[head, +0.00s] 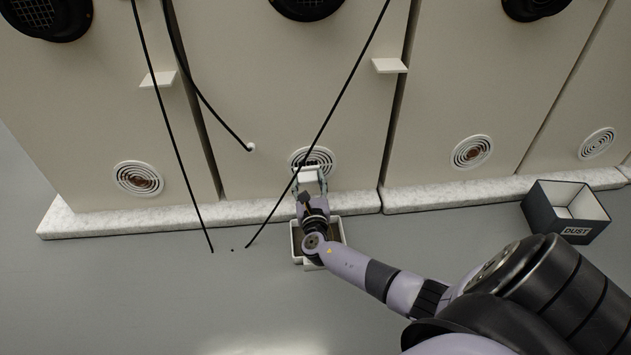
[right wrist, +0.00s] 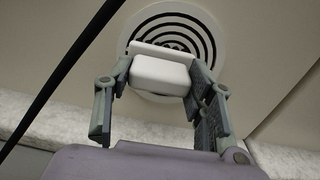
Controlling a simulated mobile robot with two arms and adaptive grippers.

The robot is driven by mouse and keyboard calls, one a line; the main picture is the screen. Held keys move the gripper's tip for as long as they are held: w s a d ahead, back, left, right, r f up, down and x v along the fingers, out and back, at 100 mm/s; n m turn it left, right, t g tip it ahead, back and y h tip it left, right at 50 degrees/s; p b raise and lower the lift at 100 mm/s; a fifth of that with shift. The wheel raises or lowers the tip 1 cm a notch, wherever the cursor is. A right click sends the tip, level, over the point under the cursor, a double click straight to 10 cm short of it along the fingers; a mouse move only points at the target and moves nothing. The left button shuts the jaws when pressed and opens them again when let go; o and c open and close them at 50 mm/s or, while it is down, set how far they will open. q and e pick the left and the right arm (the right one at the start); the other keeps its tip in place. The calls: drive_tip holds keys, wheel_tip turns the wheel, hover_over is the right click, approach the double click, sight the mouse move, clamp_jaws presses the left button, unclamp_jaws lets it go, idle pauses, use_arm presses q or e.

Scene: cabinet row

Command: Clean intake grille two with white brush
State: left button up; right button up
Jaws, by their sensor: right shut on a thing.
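My right gripper (head: 311,184) is shut on the white brush (head: 308,174) in front of the second cabinet from the left. The brush (right wrist: 162,74) also shows between the fingers in the right wrist view. It is in front of the round intake grille (head: 312,158) of that cabinet and covers the grille's lower part. In the right wrist view the grille's dark rings (right wrist: 178,30) show above and beside the brush. I cannot tell whether the brush touches the grille. My left gripper is not in view.
An open tray (head: 297,250) stands on the floor below my right gripper. A dark box labelled DUST (head: 575,232) stands at the right. Black cables (head: 345,88) hang in front of the cabinets, one crossing near the grille. Other grilles (head: 138,178) sit left and right. A pale stone plinth (head: 130,218) runs along the base.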

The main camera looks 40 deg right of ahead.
drive_tip(key=w+a, duration=0.2)
drive_tip(key=a, duration=0.1)
drive_tip(key=shift+r, duration=0.15)
drive_tip(key=shift+s+a, duration=0.1)
drive_tip(key=p+v, duration=0.2)
drive_tip(key=v, duration=0.4)
drive_tip(key=shift+p, duration=0.3)
idle(0.3)
